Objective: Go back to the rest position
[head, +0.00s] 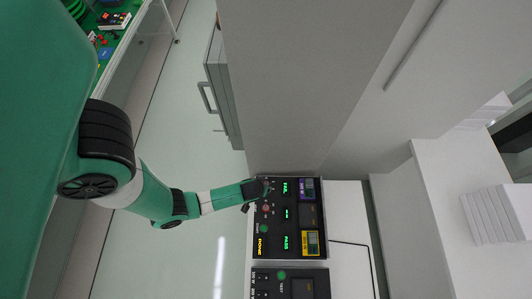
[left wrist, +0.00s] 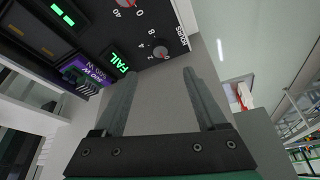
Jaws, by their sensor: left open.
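My left arm reaches in from the left in the head view. Its gripper (head: 262,190) is at the upper left part of a black control panel (head: 272,216). In the left wrist view, the gripper (left wrist: 160,78) has its two grey fingers wide apart with nothing held between them. The panel (left wrist: 100,25) lies beyond the fingertips, with a lit green FAIL display (left wrist: 119,62) and a red-centred dial (left wrist: 160,52) marked HOURS. I cannot tell whether a finger touches the panel. My right gripper is in neither view.
A second black panel (head: 275,292) with a green button sits below the first. A grey cabinet with a handle (head: 207,98) stands above left. A green table (head: 110,45) with small parts is at upper left. Pale floor (head: 180,110) lies open between.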

